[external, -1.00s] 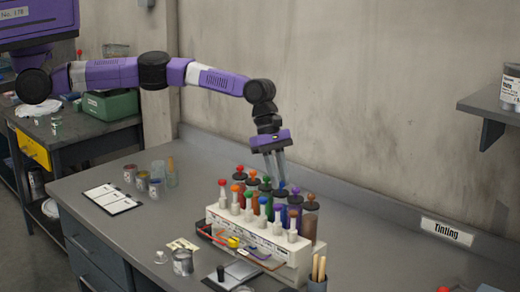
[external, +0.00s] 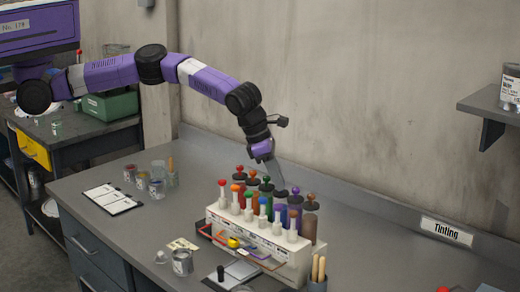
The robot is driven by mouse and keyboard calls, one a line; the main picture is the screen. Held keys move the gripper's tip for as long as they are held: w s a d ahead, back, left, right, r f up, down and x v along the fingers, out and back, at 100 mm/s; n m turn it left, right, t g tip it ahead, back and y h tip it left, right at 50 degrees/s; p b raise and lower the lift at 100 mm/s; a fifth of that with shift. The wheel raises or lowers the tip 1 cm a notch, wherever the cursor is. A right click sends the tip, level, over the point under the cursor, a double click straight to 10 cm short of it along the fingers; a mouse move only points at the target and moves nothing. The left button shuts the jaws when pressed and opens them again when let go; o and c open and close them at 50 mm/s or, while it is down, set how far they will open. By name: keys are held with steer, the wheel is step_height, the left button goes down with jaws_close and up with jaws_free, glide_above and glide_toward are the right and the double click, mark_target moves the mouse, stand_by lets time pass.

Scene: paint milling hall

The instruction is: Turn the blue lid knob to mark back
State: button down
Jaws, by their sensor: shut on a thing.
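A row of dark-lidded canisters with coloured lid knobs stands at the back of a white rack (external: 250,232) on the bench. The canister with the blue lid knob is in this row, between the green-knobbed canister (external: 266,186) and the purple-knobbed one (external: 295,198). My gripper (external: 279,184) comes down from the upper left, tilted, with its fingertips shut on the blue knob. The fingers hide the knob, and only part of its dark lid (external: 280,193) shows. The marks around the lid are too small to make out.
Front-row dispensers with coloured tops, such as the red one (external: 222,196), stand close in front. A cup of wooden sticks (external: 318,280), a metal tin (external: 182,262) and a clipboard (external: 113,198) are on the bench.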

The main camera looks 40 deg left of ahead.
steer(key=n, duration=0.1)
steer(key=n+b, duration=0.1)
steer(key=n+t+b, duration=0.1)
steer(key=shift+s+d+f+y, duration=0.1)
steer(key=shift+d+y, duration=0.15)
steer(key=shift+y, duration=0.05)
steer(key=n+y+b, duration=0.1)
steer(key=n, duration=0.1)
steer(key=shift+n, duration=0.3)
steer(key=n, duration=0.1)
steer(key=n+y, duration=0.1)
steer(key=n, duration=0.1)
steer(key=shift+s+d+r+t, duration=0.1)
steer(key=shift+d+r+t, duration=0.05)
steer(key=shift+r+t, duration=0.2)
steer(key=shift+f+n+y+p, duration=0.1)
steer(key=shift+n+y+p, duration=0.5)
steer(key=shift+n, duration=0.7)
steer(key=c, duration=1.3)
jaws_free()
steer(key=shift+f, duration=0.1)
steer(key=shift+b+v, duration=0.5)
steer(key=shift+v, duration=3.35)
